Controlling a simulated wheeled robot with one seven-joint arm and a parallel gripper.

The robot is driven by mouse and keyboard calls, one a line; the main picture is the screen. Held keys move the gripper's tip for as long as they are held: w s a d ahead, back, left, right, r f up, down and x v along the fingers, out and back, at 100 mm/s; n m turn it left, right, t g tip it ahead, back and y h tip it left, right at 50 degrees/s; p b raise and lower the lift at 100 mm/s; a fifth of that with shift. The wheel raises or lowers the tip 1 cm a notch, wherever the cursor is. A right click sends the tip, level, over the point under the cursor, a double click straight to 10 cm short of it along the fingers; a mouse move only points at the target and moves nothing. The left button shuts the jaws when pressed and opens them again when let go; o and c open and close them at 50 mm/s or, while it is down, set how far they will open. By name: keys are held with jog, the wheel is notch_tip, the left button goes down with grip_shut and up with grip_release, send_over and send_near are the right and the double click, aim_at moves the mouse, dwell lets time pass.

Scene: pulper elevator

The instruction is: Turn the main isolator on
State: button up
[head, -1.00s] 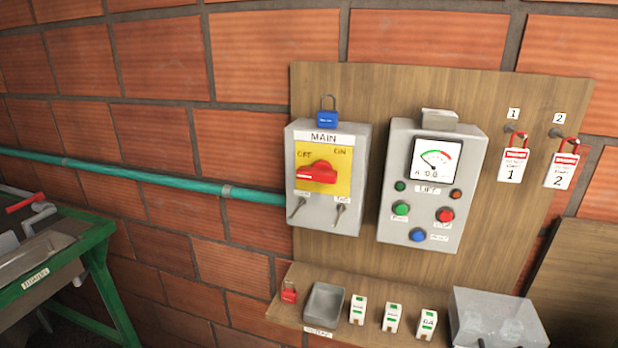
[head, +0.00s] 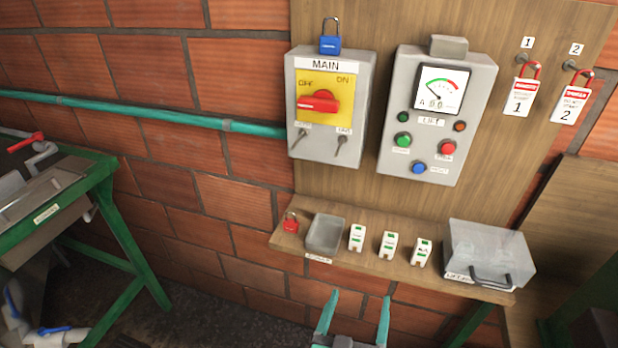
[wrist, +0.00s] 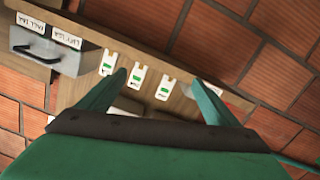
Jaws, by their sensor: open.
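The main isolator (head: 330,107) is a grey box on the wooden backboard in the head view, labelled MAIN. Its red handle (head: 318,101) lies roughly level on a yellow plate with OFF at left and ON at right, its pointed end toward the left, on the OFF side. A blue padlock (head: 330,45) sits on top of the box. Two small toggles are below the plate. My gripper (head: 356,300) is open and empty at the bottom of the head view, below the shelf and well below the isolator. Its green fingers also show in the wrist view (wrist: 160,80).
The LIFT panel (head: 437,115) is right of the isolator. The shelf (head: 375,254) holds a red padlock (head: 290,223), a grey tray (head: 311,249), several white fuse-like pieces and a clear-lidded box (head: 488,250). Tags hang at right. A green-framed bench (head: 120,235) stands left.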

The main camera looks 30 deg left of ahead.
jog(key=w+a+r, duration=0.4)
jog(key=a+r, duration=0.1)
jog(key=r, duration=0.2)
jog(key=m+t, duration=0.1)
jog(key=m, duration=0.2)
send_near(315, 106)
jog(key=shift+y, duration=0.4)
jog(key=x, duration=0.9)
jog(key=shift+d+f, duration=0.1)
jog(key=shift+d, duration=0.2)
jog(key=c, duration=1.1)
